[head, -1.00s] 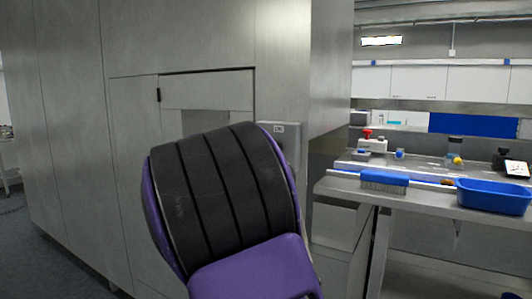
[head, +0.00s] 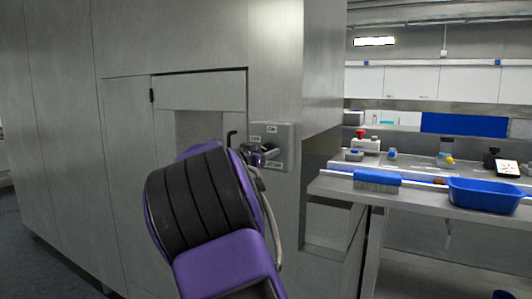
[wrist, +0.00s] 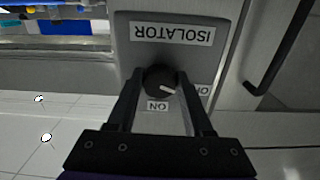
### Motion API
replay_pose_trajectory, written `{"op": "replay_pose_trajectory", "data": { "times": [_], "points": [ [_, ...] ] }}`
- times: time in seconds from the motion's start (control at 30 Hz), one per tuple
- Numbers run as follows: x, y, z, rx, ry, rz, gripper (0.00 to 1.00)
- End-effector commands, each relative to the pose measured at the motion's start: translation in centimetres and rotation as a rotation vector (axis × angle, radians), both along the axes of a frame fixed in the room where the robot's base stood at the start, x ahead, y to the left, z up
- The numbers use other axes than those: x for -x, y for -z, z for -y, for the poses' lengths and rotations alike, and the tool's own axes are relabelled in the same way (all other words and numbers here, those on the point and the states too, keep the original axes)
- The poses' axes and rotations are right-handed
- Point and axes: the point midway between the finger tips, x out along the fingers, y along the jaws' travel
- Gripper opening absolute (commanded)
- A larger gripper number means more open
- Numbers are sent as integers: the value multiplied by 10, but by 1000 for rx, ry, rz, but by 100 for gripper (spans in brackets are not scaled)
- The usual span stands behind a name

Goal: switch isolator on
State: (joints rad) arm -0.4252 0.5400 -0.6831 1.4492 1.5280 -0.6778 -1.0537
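The isolator is a grey box on the steel cabinet wall, seen in the head view (head: 284,134) and upside down in the wrist view (wrist: 226,40). Its round black knob (wrist: 158,78) has a white pointer mark, which points right and slightly down in the wrist view, toward the partly hidden second label (wrist: 203,90) rather than straight at the ON label (wrist: 158,105). My gripper (wrist: 160,74) has its fingers apart, one on each side of the knob. I cannot tell whether they touch it. In the head view my purple-and-black arm hides part of the cabinet below the box.
A black bar handle (wrist: 272,52) stands out beside the isolator. A recessed opening (head: 199,128) is in the cabinet left of it.

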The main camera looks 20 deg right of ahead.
Motion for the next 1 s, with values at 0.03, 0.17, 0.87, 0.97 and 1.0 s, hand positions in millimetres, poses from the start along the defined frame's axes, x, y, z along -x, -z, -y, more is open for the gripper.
{"op": "replay_pose_trajectory", "data": {
  "times": [0.03,0.17,0.87,0.97,1.0],
  "points": [
    [0,0,0,0,0,0,40],
    [0,0,0,0,0,0,17],
    [0,-1,0,-125,0,157,0],
    [-1,-1,-1,-179,0,227,0],
    [-1,-1,0,-202,1,257,0]
  ]
}}
